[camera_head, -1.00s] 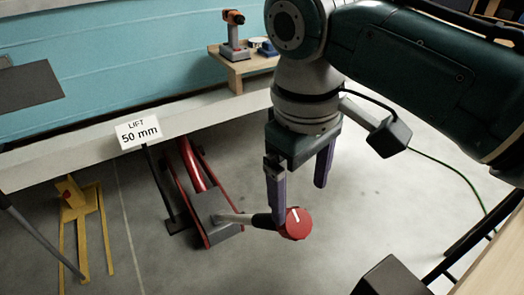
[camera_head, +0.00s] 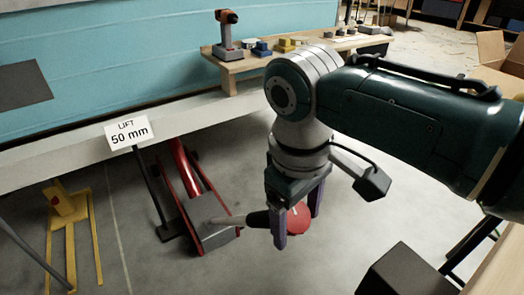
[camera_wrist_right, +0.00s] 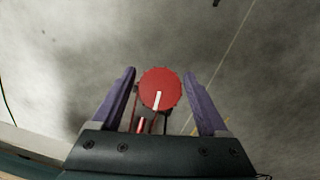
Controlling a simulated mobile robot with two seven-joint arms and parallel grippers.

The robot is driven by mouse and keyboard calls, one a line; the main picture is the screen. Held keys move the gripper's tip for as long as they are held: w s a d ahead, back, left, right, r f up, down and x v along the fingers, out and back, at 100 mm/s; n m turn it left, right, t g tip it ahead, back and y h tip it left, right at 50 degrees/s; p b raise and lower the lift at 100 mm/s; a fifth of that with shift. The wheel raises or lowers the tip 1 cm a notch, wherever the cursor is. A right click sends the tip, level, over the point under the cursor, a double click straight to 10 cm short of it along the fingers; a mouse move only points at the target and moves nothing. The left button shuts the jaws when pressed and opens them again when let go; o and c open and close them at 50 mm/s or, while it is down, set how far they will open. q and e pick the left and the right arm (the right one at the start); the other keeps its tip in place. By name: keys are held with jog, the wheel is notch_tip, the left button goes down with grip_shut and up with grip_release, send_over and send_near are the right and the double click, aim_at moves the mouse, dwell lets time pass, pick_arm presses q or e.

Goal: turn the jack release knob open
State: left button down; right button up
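The jack release knob (camera_head: 298,219) is red and round, at the end of the dark handle (camera_head: 258,219) of the red floor jack (camera_head: 192,195). In the right wrist view the knob (camera_wrist_right: 159,90) shows face-on with a white mark pointing down, slightly left. My right gripper (camera_head: 297,232) is open, with its purple fingers on either side of the knob. In the right wrist view the right gripper (camera_wrist_right: 163,85) shows gaps between both fingers and the knob. In the head view a finger partly hides the knob. My left gripper is not in view.
A sign reading "LIFT 50 mm" (camera_head: 129,133) stands by the camper's pale lower edge (camera_head: 60,155). A yellow stand (camera_head: 66,215) is at left. A wooden bench (camera_head: 250,66) holds a drill (camera_head: 226,35) and small items. A dark box (camera_head: 400,270) is at front right.

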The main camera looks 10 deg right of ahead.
jog(key=c, duration=1.1)
jog(key=shift+r+m+g+y+p, duration=0.1)
jog(key=shift+m+g+y+p, duration=0.2)
jog(key=shift+m+y+p, duration=0.4)
jog(key=shift+a+m+y+p, duration=0.1)
jog(key=shift+m+y+p, duration=0.6)
jog(key=shift+m, duration=0.4)
jog(key=m+y, duration=0.2)
jog(key=shift+m, duration=0.4)
jog(key=shift+a+m+y, duration=0.1)
jog(key=shift+m+y, duration=1.2)
jog(key=shift+m, duration=0.2)
